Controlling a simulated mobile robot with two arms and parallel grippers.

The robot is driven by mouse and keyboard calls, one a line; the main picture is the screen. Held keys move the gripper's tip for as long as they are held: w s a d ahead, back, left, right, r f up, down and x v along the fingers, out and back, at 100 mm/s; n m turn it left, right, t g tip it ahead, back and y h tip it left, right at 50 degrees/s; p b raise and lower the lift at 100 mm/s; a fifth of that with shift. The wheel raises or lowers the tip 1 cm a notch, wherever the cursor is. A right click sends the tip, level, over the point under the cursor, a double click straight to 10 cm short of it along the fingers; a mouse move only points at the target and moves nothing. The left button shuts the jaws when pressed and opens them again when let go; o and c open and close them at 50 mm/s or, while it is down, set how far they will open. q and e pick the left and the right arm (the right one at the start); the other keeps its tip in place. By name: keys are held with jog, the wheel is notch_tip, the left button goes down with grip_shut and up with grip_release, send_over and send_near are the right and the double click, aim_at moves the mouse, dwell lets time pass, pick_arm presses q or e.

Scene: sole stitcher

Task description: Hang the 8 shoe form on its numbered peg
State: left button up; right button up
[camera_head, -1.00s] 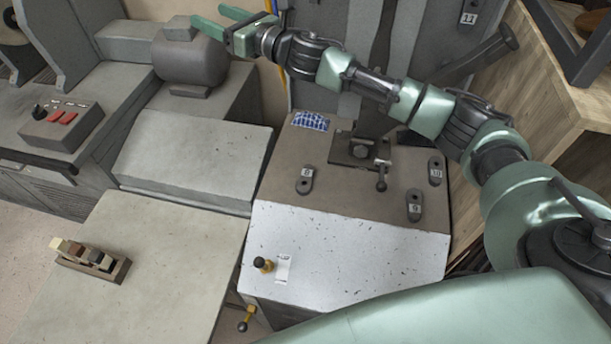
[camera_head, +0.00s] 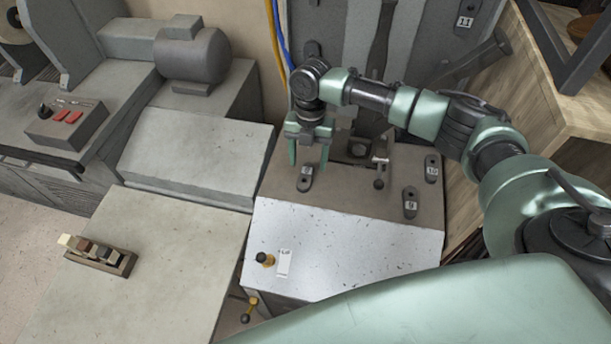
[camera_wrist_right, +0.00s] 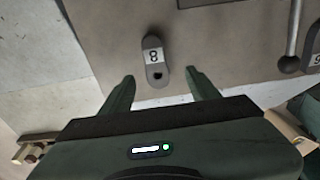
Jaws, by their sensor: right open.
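The 8 shoe form (camera_head: 306,181) is a small dark grey piece with a white label and a hole near one end. It lies on the brown top of the machine. In the right wrist view the 8 shoe form (camera_wrist_right: 154,58) is just beyond and between my fingertips, apart from them. My right gripper (camera_head: 308,164) is open and empty, pointing down over the form. The same gripper shows in the wrist view (camera_wrist_right: 159,75). A peg numbered 8 cannot be made out. My left gripper is out of view.
The 9 form (camera_head: 410,206) and 10 form (camera_head: 432,168) lie to the right on the same top. A lever with a ball knob (camera_head: 379,182) stands between. A grey upright panel (camera_head: 335,30) behind bears an 11 label (camera_head: 466,20). The white sloped front (camera_head: 340,245) is mostly clear.

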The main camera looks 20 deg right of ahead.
aim_at(306, 174)
jog(key=f, duration=0.3)
jog(key=f+p, duration=0.1)
jog(key=f, duration=0.1)
jog(key=shift+w+a+f, duration=0.15)
jog(key=shift+a+f, duration=0.1)
jog(key=shift+f, duration=0.05)
grip_shut()
